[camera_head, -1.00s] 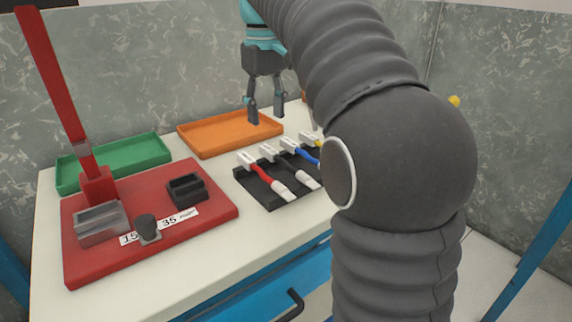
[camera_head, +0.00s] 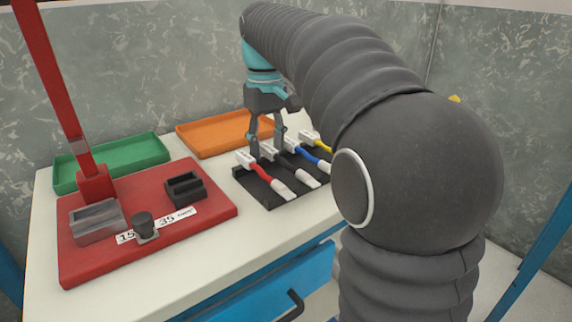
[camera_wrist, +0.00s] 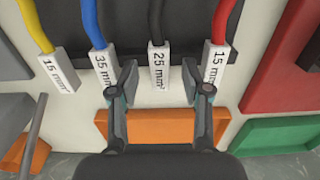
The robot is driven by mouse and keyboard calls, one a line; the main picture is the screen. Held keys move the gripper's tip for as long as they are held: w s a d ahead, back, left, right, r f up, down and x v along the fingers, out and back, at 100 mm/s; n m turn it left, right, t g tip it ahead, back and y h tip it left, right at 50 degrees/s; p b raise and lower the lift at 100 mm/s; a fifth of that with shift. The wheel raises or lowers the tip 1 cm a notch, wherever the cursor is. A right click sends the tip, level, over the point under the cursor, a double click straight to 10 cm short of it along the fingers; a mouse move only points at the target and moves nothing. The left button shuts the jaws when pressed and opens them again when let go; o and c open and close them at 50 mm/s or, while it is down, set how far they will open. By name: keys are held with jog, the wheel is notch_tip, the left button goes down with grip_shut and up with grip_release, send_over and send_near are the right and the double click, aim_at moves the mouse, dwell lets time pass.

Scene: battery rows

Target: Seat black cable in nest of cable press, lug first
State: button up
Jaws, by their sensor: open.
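The black cable (camera_head: 287,164) lies in the dark rack (camera_head: 250,184) between the red and the blue cable. Its white tag, read as 25 mm², shows in the wrist view (camera_wrist: 159,65). My gripper (camera_head: 267,152) is open and points down at the tag end of the rack. In the wrist view, my gripper's fingertips (camera_wrist: 160,82) stand on either side of the black cable's tag, with gaps. The cable press has a red base (camera_head: 140,255), a raised red lever (camera_head: 50,70), a grey block (camera_head: 96,222) and a black hollow block (camera_head: 186,189). I cannot tell which block is the nest.
Red (camera_head: 261,173), blue (camera_head: 309,152) and yellow (camera_head: 322,145) cables lie beside the black one. A green tray (camera_head: 110,163) and an orange tray (camera_head: 205,150) stand at the back. A dark knob (camera_head: 144,224) is on the press. The table's front strip is clear.

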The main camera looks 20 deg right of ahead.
grip_shut()
jog(key=shift+r, duration=0.1)
